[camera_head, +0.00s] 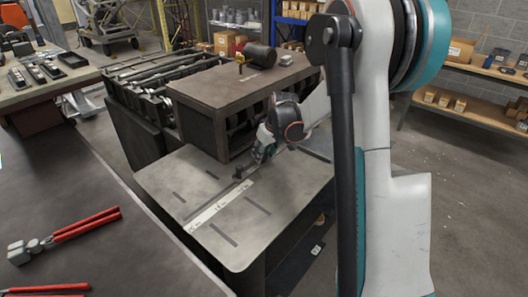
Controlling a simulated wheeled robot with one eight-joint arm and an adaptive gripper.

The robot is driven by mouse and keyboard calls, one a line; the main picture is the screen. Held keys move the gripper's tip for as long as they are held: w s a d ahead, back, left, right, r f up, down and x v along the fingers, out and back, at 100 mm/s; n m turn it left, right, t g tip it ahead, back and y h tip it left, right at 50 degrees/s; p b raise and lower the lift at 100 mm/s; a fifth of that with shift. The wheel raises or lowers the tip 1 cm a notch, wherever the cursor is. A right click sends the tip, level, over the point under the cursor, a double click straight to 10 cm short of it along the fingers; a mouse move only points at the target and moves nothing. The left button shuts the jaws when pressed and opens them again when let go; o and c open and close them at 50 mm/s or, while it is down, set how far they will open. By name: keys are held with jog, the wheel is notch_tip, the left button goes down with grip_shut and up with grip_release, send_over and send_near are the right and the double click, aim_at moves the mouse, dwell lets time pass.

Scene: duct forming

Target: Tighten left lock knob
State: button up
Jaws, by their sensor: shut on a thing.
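A grey metal work plate (285,205) with dark slots and a pale measuring strip (222,203) lies in the middle of the view. A small dark lock knob (239,173) stands on the plate near the upper end of the strip. My gripper (254,162) reaches down to the plate at this knob, beside the front of the brown cabinet. Its jaws are shut on the knob. The fingertips are small and dark, and the exact contact is partly hidden.
Red-handled pliers (75,232) lie on the dark table (110,175) at left. Floor is open at right, beyond my arm.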

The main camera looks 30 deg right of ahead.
dwell(0.3)
jog(key=o, duration=1.1)
jog(key=v, duration=1.2)
jog(key=shift+c, duration=0.4)
